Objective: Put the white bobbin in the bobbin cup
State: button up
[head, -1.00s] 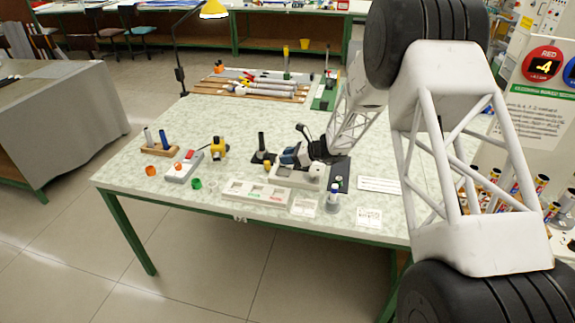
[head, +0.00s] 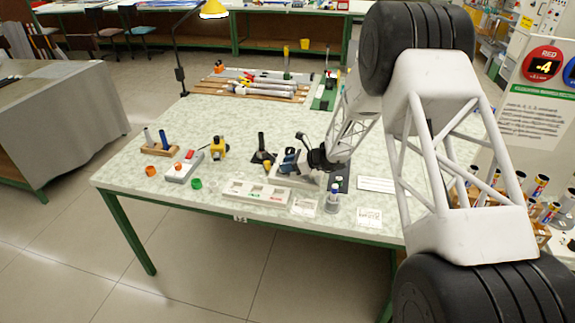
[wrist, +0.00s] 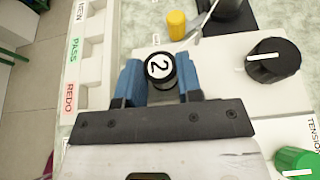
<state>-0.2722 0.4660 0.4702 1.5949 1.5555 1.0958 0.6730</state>
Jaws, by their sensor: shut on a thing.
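In the wrist view my gripper (wrist: 158,82) has its two blue fingers shut on a short black cylinder (wrist: 160,67) with a white end disc marked "2". I cannot tell whether this cylinder is the white bobbin. In the head view my gripper (head: 290,162) is low over a white machine base (head: 283,180); the held cylinder is too small to tell there. The base also shows in the wrist view (wrist: 225,70), with a black knob (wrist: 273,60) and a green knob (wrist: 297,162) near the word TENSION. I cannot pick out the bobbin cup for certain.
A compartment tray (head: 257,191) marked PASS and REDO lies in front of the base. A yellow cylinder (wrist: 176,25) stands beyond the fingers. A yellow-and-black device (head: 218,148), a green ring (head: 196,184) and an orange ring (head: 150,171) are to the left.

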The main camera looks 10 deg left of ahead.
jog(key=shift+f, duration=0.1)
jog(key=o, duration=0.9)
jog(key=v, duration=1.2)
jog(key=shift+r, duration=0.2)
dwell(0.3)
